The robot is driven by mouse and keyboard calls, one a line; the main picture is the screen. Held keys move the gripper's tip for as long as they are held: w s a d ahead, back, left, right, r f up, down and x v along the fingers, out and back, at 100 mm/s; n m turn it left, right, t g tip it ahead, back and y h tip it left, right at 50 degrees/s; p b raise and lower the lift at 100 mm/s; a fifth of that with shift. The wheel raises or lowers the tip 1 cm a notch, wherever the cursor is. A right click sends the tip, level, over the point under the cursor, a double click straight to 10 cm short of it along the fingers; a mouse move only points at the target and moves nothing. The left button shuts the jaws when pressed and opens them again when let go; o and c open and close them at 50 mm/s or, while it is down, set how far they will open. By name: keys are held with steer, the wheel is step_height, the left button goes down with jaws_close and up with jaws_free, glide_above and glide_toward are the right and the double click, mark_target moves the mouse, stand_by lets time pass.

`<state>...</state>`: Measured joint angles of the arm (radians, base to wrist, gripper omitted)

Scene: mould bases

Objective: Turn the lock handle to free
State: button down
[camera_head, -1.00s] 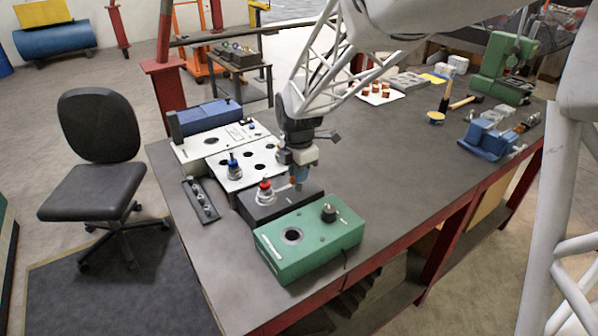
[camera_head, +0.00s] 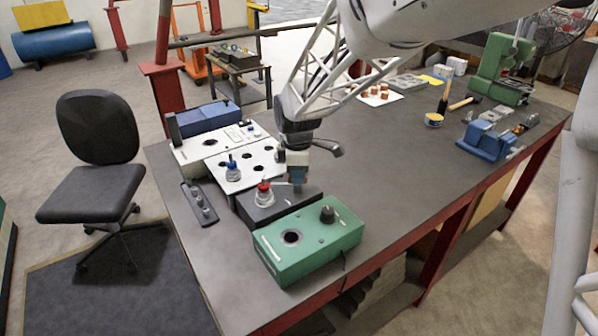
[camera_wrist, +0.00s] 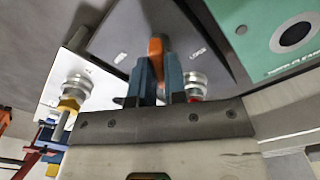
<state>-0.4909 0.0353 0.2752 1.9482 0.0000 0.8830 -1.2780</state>
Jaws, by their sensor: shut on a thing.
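The lock handle (camera_wrist: 156,47) is an orange bar on a dark mould base (camera_wrist: 110,28) in the wrist view. My gripper (camera_wrist: 160,66) has its two blue fingers around the handle, one on each side, and is shut on it. Pale lettering lies on the base to the left and right of the handle; it is too blurred to read. In the head view my gripper (camera_head: 298,186) points down at the back right of the dark base (camera_head: 282,208); the handle is hidden there.
A red-topped metal piece (camera_head: 264,194) stands on the dark base, close to my gripper. A green box (camera_head: 308,250) with a black knob is in front. A white plate (camera_head: 240,181) with holes and a blue-topped piece is behind. The table's right side has free room.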

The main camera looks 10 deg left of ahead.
steer(key=m, duration=0.5)
steer(key=shift+m, duration=0.3)
steer(key=m, duration=0.5)
steer(key=shift+m, duration=0.3)
steer(key=c, duration=1.2)
jaws_free()
steer(key=shift+o, duration=0.2)
steer(key=shift+r, duration=0.1)
steer(key=shift+r, duration=3.8)
